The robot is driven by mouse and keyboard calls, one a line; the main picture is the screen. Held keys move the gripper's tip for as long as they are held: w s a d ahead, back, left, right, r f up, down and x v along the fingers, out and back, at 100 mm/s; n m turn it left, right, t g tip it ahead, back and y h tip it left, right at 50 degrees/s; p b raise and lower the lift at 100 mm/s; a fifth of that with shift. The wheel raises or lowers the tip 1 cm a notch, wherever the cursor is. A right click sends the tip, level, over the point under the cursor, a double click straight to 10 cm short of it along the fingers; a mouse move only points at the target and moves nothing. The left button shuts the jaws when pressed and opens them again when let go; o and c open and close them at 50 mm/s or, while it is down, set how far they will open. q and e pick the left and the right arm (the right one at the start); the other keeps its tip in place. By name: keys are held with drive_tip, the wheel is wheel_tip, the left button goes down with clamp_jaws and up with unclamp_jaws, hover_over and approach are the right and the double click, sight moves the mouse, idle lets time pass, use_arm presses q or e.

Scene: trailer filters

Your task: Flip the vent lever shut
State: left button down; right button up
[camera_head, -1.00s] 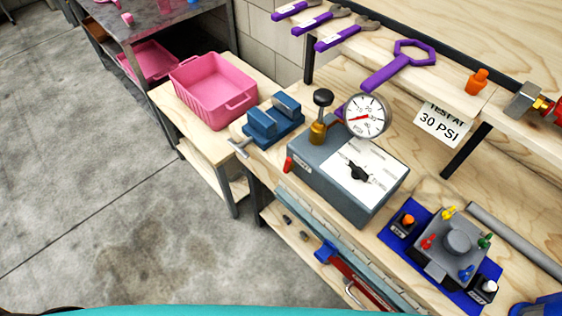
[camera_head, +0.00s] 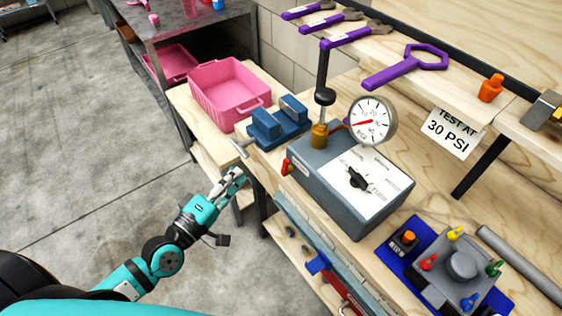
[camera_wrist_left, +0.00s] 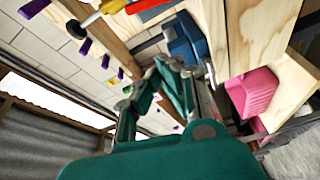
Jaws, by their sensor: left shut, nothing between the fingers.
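A small red lever (camera_head: 287,167), which looks like the vent lever, is on the left end of the grey test box (camera_head: 345,208). It points up at a slight tilt. The box carries a dial gauge (camera_head: 371,122), a brass fitting with a black knob (camera_head: 324,97) and a black selector knob on its white top. My left gripper (camera_head: 234,180) is shut and empty, left of the box and apart from the lever, in front of the bench edge. Its fingers also show in the left wrist view (camera_wrist_left: 165,90). My right gripper is not in view.
A blue vise (camera_head: 276,124) with a grey handle stands between gripper and back of bench. A pink bin (camera_head: 228,92) is behind it. A blue tray with a grey valve block (camera_head: 462,268) lies at the right. Open floor is at the left.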

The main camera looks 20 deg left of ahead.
sight(285, 168)
use_arm(q)
drive_tip(key=shift+d+r, duration=0.15)
drive_tip(key=shift+r, duration=0.35)
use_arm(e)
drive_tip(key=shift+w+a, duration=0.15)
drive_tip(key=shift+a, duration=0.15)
